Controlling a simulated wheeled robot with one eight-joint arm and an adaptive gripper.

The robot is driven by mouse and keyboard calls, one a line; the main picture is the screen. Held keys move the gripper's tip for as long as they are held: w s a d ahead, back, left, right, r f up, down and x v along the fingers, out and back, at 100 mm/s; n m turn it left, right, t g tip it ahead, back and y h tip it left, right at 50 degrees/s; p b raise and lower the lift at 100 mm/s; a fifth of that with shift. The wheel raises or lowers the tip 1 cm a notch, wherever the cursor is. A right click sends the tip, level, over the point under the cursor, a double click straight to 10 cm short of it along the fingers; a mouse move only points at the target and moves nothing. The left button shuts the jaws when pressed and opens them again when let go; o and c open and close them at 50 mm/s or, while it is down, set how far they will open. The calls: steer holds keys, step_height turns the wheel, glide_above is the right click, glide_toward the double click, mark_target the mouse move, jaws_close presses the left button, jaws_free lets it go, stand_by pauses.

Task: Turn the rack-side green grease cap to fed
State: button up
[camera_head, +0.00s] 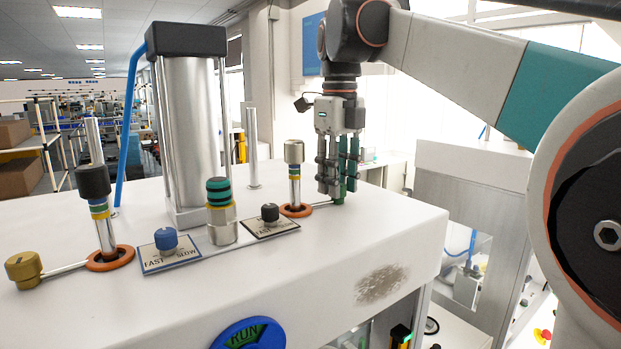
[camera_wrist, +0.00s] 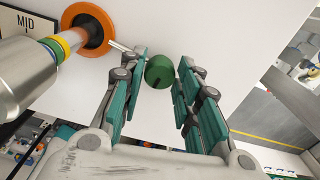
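The green grease cap (camera_wrist: 160,72) is round, with a dark pointer mark on its face. It sits at the end of a thin metal pipe that runs from an orange ring. In the wrist view it lies between the tips of my gripper (camera_wrist: 160,80), whose teal-padded fingers stand apart on both sides with small gaps. In the head view my gripper (camera_head: 338,185) points down at the machine top's right rear, and its fingers mostly hide the cap.
A silver-topped post (camera_head: 294,170) in an orange ring (camera_head: 296,211) stands close left of my gripper. A black knob (camera_head: 270,212) on a plate, a banded cylinder (camera_head: 221,222), a blue knob (camera_head: 166,239) and a brass cap (camera_head: 23,269) are further left. The front right top is clear.

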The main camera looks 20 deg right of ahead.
steer(key=shift+o, duration=0.7)
steer(key=shift+r, duration=0.1)
step_height(320, 180, up, 12)
steer(key=shift+f, duration=0.2)
stand_by(0.5)
